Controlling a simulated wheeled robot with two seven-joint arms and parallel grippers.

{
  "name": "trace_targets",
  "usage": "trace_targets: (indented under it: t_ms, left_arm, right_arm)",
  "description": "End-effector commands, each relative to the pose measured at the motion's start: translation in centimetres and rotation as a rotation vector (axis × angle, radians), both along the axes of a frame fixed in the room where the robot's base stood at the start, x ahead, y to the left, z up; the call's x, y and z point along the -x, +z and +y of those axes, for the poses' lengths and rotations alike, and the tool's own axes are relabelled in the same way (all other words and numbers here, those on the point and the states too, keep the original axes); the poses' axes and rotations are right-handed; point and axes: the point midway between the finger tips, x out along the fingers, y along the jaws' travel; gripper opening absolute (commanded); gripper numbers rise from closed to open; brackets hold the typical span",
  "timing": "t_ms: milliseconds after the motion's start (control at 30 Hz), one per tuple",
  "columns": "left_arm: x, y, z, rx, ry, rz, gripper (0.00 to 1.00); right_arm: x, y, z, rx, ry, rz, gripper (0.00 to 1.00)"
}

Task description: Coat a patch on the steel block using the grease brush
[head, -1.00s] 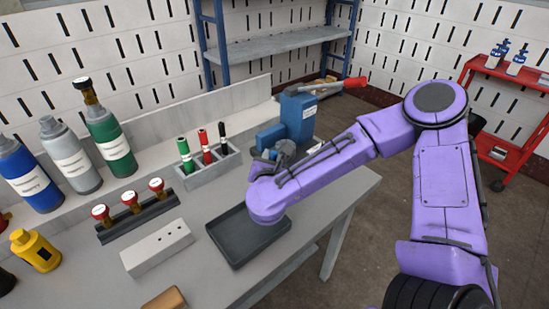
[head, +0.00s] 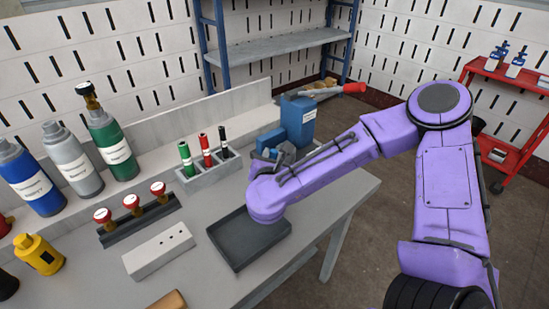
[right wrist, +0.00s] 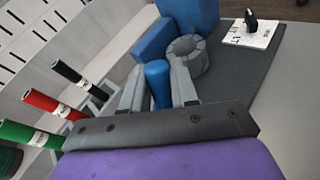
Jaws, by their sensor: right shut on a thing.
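A pale grey block (head: 158,250) with small holes in its top, likely the steel block, lies on the bench left of a dark tray in the head view. My right gripper (right wrist: 158,80) has its two grey fingers on either side of a blue rod (right wrist: 158,85) and is shut on it. I cannot tell whether this rod is the brush handle; no bristles show. The gripper (head: 285,152) is over the bench beyond the dark tray, partly hidden by my wrist. A grey ring-shaped part (right wrist: 187,52) is just beyond the fingers. My left gripper is not in view.
The dark tray (head: 222,252) lies under my wrist. A blue machine (head: 298,120) with a red-ended lever stands behind. A holder (head: 205,172) has green, red and black markers. Bottles, red-topped knobs and a yellow bottle (head: 38,255) line the left.

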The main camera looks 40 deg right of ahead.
Motion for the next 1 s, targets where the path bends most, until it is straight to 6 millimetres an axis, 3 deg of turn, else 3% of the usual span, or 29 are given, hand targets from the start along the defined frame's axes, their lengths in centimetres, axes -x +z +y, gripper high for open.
trace_targets:
  t_ms: [467, 1000]
  left_arm:
    - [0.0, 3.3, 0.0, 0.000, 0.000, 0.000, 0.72]
    - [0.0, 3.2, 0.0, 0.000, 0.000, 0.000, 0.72]
  right_arm:
    - [-0.1, 5.0, 0.0, 0.000, 0.001, -0.003, 0.00]
    - [0.0, 5.0, 0.0, 0.001, 0.000, -0.002, 0.00]
